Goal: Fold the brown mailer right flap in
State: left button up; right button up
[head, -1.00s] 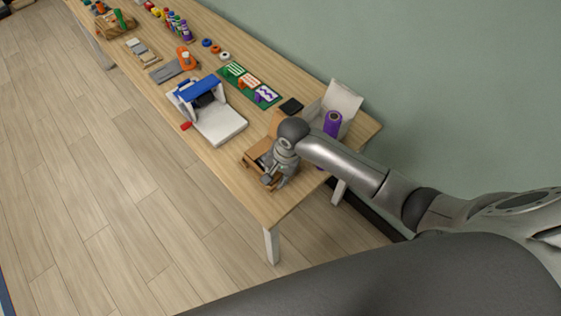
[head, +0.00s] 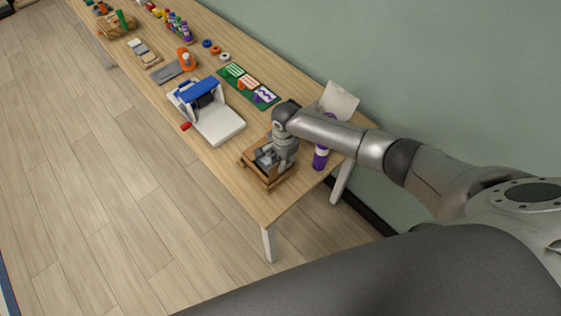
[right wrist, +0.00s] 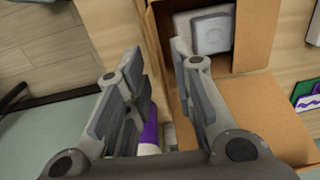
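The brown mailer (head: 252,176) is an open cardboard box near the table's front end, with a grey-white item (right wrist: 212,30) inside. In the right wrist view a wide flap (right wrist: 262,108) lies folded outward at lower right, and a narrow brown side panel (right wrist: 153,40) shows between the fingers. My right gripper (head: 268,160) is over the box in the head view; its fingers (right wrist: 157,55) are apart in the wrist view. I cannot tell whether a finger touches the cardboard. The arm hides part of the box. My left gripper is not in view.
A purple roll (head: 321,158) stands close to the right of the mailer, partly behind my arm. A white and blue machine (head: 222,125) stands to the left, and a green mat (head: 240,84) with cards lies behind. The table's front edge is close to the box.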

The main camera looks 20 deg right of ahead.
jog(key=shift+w+f, duration=0.1)
jog(key=shift+f, duration=1)
jog(key=shift+c, duration=0.2)
grip_shut()
